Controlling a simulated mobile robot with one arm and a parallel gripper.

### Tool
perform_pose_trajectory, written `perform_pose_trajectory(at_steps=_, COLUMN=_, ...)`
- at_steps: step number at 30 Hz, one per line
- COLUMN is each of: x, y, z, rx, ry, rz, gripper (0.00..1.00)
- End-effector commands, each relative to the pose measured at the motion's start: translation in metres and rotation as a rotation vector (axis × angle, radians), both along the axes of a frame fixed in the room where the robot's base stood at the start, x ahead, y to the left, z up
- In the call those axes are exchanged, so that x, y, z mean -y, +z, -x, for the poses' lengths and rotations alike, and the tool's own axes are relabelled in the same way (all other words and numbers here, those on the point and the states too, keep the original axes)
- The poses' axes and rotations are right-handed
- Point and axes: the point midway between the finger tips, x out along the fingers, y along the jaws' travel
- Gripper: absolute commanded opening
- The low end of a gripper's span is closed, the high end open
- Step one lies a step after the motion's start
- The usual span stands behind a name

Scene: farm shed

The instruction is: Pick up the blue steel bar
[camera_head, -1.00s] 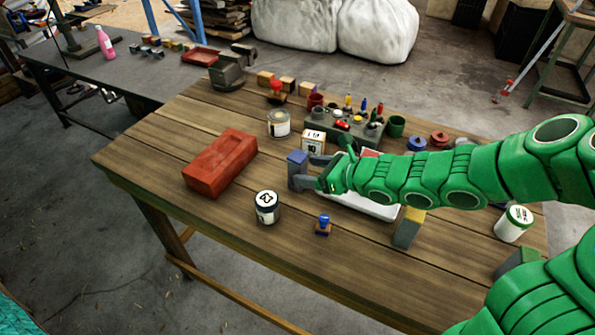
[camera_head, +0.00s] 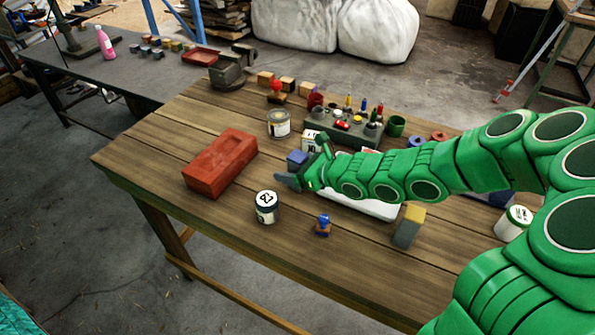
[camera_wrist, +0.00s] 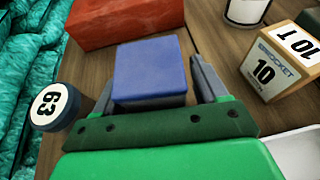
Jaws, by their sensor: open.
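The blue steel bar (camera_head: 297,158) stands upright on the wooden table, its blue top showing and its lower part hidden by my gripper in the head view. In the wrist view its blue top (camera_wrist: 150,66) fills the space between my two fingers. My gripper (camera_head: 292,180) is open, low at the bar, with one finger on either side of it. The right finger is close beside the bar and the left one is partly hidden behind it. I cannot tell whether either finger touches it.
A red brick (camera_head: 220,163) lies beyond the bar. A dark numbered jar (camera_head: 267,207) and a blue-handled stamp (camera_head: 323,225) stand at the near side. A numbered box (camera_wrist: 280,62) is close to the right finger. A yellow-topped bar (camera_head: 408,226) stands to the right.

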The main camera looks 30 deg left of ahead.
Motion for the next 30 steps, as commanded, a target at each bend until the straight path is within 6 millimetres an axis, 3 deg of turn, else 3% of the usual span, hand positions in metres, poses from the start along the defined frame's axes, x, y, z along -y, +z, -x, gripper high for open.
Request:
perform_pose_trajectory(at_steps=5, x=0.0001, y=0.0002, z=0.0, rx=0.0, ry=0.0, rz=0.0, gripper=0.72)
perform_pose_trajectory(at_steps=18, x=0.0003, y=0.0003, z=0.0, rx=0.0, ry=0.0, rz=0.0, gripper=0.06)
perform_pose_trajectory(at_steps=30, x=0.0001, y=0.0092, z=-0.0001, rx=0.003, ry=0.001, rz=-0.002, gripper=0.06)
